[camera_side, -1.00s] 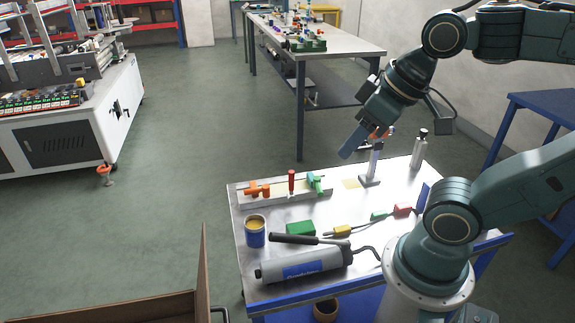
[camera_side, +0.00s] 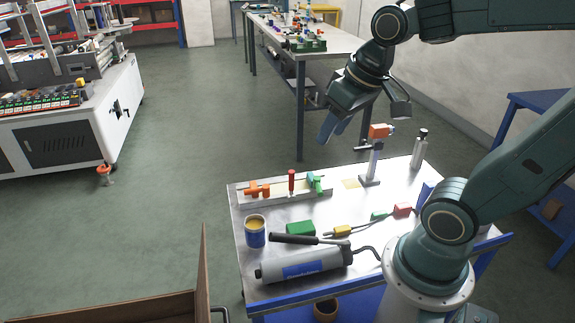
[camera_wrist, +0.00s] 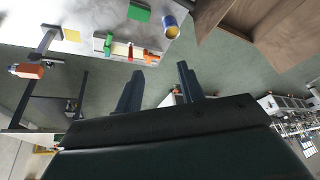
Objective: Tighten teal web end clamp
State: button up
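A pale rail (camera_side: 285,192) on the near table carries an orange clamp (camera_side: 257,190), an upright red one (camera_side: 291,181) and a green one (camera_side: 319,187). A small teal part (camera_side: 311,178) sits at the green piece's upper left; I cannot tell where one ends and the other begins. The rail also shows at the top of the wrist view (camera_wrist: 122,50). My gripper (camera_side: 333,128) hangs in the air above and beyond the rail, apart from it. In the wrist view its two fingers (camera_wrist: 160,88) stand apart with nothing between them.
A stand with an orange head (camera_side: 380,131) rises right of the rail, beside a grey bottle (camera_side: 418,150). In front are a blue can (camera_side: 255,238), a green block (camera_side: 300,228) and a grey cylinder tool (camera_side: 300,265). A brown box (camera_side: 203,270) stands at lower left.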

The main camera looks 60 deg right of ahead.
jog(key=w+d+f+m+g, duration=0.1)
jog(key=w+d+f+m, duration=0.15)
jog(key=w+d, duration=0.25)
jog(key=m+g+y, duration=0.2)
jog(key=m, duration=0.4)
send_over(320, 188)
jog(key=s+d, duration=0.2)
jog(key=s, duration=0.1)
notch_tip(320, 188, down, 16)
jog(key=shift+w+a+f, duration=0.2)
jog(key=shift+w+a+f, duration=0.25)
jog(key=shift+w+f, duration=0.1)
jog(key=shift+f, duration=1.9)
jog(key=shift+w+a+f, duration=0.3)
jog(key=shift+w+f, duration=0.1)
jog(key=shift+f, duration=1.85)
jog(key=shift+w+a+f, duration=0.25)
jog(key=shift+w+f, duration=0.1)
jog(key=shift+f, duration=1.9)
grip_shut()
